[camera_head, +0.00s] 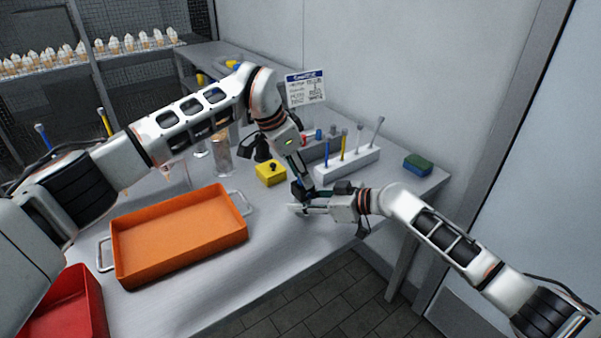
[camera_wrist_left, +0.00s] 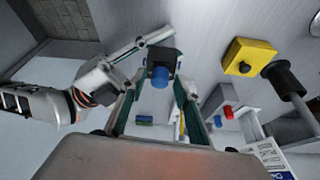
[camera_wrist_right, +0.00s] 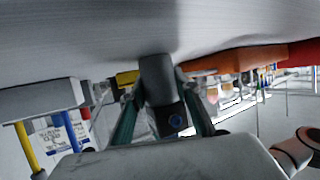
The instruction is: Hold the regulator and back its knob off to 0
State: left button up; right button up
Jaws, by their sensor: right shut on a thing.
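The regulator (camera_wrist_left: 164,60) is a dark block with a blue knob (camera_wrist_left: 160,77), seen in the left wrist view. It also shows as a dark body (camera_wrist_right: 158,82) between the fingers in the right wrist view. My right gripper (camera_head: 318,205) is shut on the regulator and holds it above the table near its front edge. My left gripper (camera_head: 301,190) comes down from above. Its fingers (camera_wrist_left: 160,84) stand apart on either side of the blue knob, with gaps showing. Knob markings are not readable. In the head view the grippers mostly hide the regulator.
A yellow box (camera_head: 271,174) with a black knob stands close behind the grippers. An orange tray (camera_head: 180,238) lies to the left, and a red bin (camera_head: 70,305) beyond it. A white rack (camera_head: 347,164), a green-blue sponge (camera_head: 418,164) and a sign (camera_head: 305,87) are at the back.

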pick_arm(q)
grip_shut()
jog(key=m+g, duration=0.1)
jog(key=m, duration=0.2)
jog(key=shift+w+m+h, duration=0.15)
jog(key=shift+m+h, duration=0.15)
jog(key=shift+f+m+g, duration=0.1)
jog(key=shift+m+g, duration=0.7)
jog(key=shift+m, duration=1.1)
jog(key=shift+o, duration=1.4)
grip_release()
